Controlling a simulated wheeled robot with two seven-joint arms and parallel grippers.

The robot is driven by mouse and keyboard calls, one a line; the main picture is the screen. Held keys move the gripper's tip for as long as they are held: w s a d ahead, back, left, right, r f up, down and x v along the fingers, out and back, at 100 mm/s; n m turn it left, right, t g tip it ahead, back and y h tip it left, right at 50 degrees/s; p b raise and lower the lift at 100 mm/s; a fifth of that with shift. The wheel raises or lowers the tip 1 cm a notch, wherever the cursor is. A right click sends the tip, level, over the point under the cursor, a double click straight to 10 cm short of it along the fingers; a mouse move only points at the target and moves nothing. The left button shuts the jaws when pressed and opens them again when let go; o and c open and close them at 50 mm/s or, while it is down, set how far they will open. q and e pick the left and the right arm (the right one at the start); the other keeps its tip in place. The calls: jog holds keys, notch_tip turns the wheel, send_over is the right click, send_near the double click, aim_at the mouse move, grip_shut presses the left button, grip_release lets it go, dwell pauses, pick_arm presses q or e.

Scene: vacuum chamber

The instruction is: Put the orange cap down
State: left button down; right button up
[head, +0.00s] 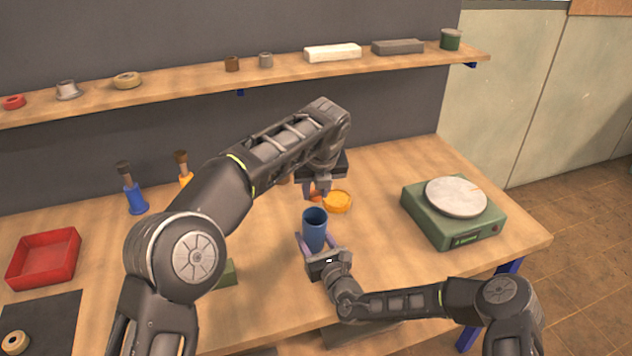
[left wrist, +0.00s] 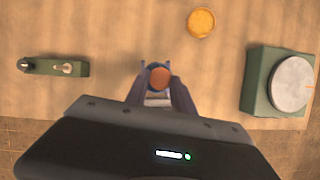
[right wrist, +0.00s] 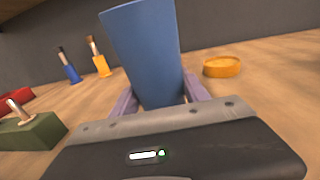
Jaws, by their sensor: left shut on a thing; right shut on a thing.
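The orange cap (head: 315,193) is held in my left gripper (head: 318,188), which points down over the middle of the bench. In the left wrist view the cap (left wrist: 159,77) sits between the shut fingers, with a blue rim showing around part of it. My right gripper (head: 316,245) is shut on the blue container (head: 314,231), which stands open end up below the left gripper. In the right wrist view the container (right wrist: 145,55) fills the middle between the fingers. The cap is out of that view.
A round yellow-orange dish (head: 338,202) lies on the bench just right of the left gripper. A green scale (head: 455,220) with a round plate stands at right. A red tray (head: 44,258) and blue-handled brush (head: 135,200) are at left. Bench between dish and scale is clear.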

pick_arm(q)
jog(key=shift+f, duration=2.65)
jog(key=c, duration=1)
grip_release()
jog(key=shift+r, duration=0.1)
notch_tip(320, 180, up, 7)
jog(key=shift+f, duration=0.1)
